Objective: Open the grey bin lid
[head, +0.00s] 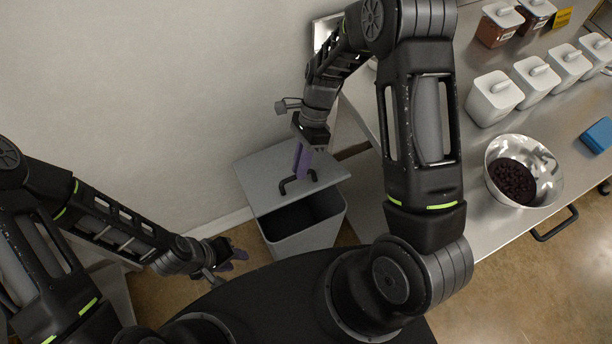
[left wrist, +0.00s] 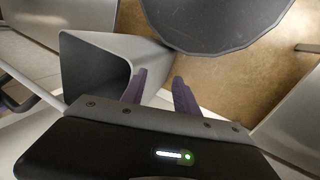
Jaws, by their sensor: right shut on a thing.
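The grey bin (head: 318,238) stands on the floor near the wall, its dark inside showing at the front. The grey lid (head: 262,172) is raised and tilted over the back of the bin, with a black bar handle (head: 286,187) on it. My right gripper (head: 301,172) is shut on the lid handle, its purple fingers reaching down to it. My left gripper (head: 236,259) is left of the bin, low down, touching nothing I can make out. In the left wrist view its purple fingers (left wrist: 160,91) are apart and empty, with the open bin (left wrist: 97,62) beyond them.
A steel counter (head: 480,218) to the right holds a metal bowl (head: 546,151) of dark pieces, several white lidded containers (head: 493,98) and a blue block (head: 598,134). The wall (head: 150,90) is close behind the bin. Some floor (head: 170,298) is free at the left.

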